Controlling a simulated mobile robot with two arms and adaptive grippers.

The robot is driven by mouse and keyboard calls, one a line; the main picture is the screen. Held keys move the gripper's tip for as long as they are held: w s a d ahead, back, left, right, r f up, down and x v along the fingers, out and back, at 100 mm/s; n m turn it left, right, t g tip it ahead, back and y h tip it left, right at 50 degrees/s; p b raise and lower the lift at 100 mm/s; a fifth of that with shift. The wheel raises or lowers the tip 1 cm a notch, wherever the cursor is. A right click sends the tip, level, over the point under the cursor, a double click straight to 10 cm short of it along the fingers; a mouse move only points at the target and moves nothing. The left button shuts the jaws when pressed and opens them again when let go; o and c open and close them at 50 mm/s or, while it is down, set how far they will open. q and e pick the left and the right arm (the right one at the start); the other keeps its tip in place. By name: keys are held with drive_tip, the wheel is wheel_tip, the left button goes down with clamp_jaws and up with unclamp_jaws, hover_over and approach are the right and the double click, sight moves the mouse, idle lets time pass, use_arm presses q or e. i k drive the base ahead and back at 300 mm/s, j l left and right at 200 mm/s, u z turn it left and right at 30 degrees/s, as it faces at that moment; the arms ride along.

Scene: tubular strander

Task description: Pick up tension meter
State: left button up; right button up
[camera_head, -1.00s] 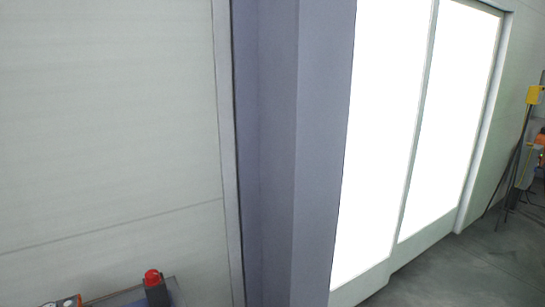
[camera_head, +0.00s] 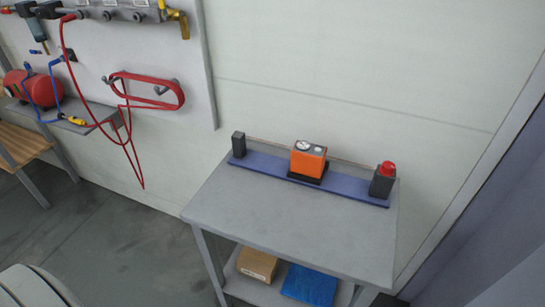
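An orange device with round dials on top, which looks like the tension meter (camera_head: 308,160), sits on a dark base on a blue strip (camera_head: 262,166) at the back of a grey table (camera_head: 285,223). A black block (camera_head: 238,145) stands at the strip's left end. A dark block with a red button (camera_head: 384,179) stands at its right end. Neither of my grippers shows in the head view.
The table's front top is bare. A cardboard box (camera_head: 257,265) and a blue item (camera_head: 310,284) lie on its lower shelf. At left, a wall panel (camera_head: 198,62) carries red hose, with a red tank (camera_head: 40,89) on a shelf. Floor between (camera_head: 140,220) is clear.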

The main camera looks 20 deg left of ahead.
sight(305, 160)
drive_tip(key=k+j+u, duration=0.15)
drive_tip(key=u, duration=0.25)
drive_tip(key=k+j+u, duration=0.1)
drive_tip(key=j+u, duration=0.65)
